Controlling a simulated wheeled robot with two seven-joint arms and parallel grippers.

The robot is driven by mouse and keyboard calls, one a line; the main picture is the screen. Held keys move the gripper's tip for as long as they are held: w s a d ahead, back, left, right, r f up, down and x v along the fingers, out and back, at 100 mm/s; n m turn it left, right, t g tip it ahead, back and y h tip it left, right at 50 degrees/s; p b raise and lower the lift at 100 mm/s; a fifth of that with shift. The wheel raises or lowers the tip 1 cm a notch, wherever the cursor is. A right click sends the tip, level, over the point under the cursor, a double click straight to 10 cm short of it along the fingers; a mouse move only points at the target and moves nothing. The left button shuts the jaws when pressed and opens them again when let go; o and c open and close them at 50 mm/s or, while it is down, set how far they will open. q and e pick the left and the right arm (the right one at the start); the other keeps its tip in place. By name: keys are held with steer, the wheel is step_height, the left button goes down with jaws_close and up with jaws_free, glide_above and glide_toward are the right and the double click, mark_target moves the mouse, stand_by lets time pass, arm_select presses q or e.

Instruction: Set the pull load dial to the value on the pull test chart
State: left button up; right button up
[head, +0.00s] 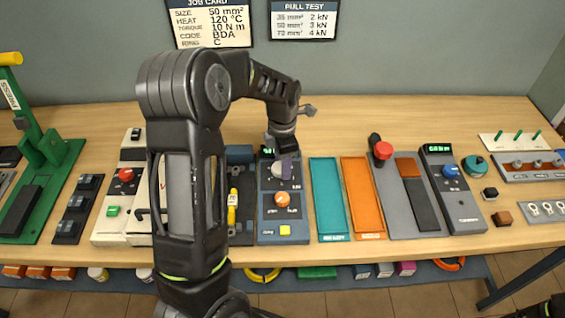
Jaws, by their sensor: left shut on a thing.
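The pull test chart (304,20) hangs on the back wall and reads 35 mm² 2 kN, 50 mm² 3 kN, 70 mm² 4 kN. The job card (209,22) beside it gives size 50 mm². My left gripper (284,160) reaches down over a dark grey panel (269,222) and is shut on the grey dial (282,172) at its upper part. The gripper and wrist partly cover the dial and a small green display (267,152), whose reading I cannot make out. An orange knob (282,199) and a yellow button (285,230) sit lower on the panel.
A teal tray (328,190) and an orange tray (362,190) lie right of the panel. Beyond them are a device with a red-knobbed lever (382,150) and one with a blue knob (450,171). A green press (45,160) stands far left. The table's back strip is clear.

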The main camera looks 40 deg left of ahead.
arm_select(q)
steer(key=c, duration=0.7)
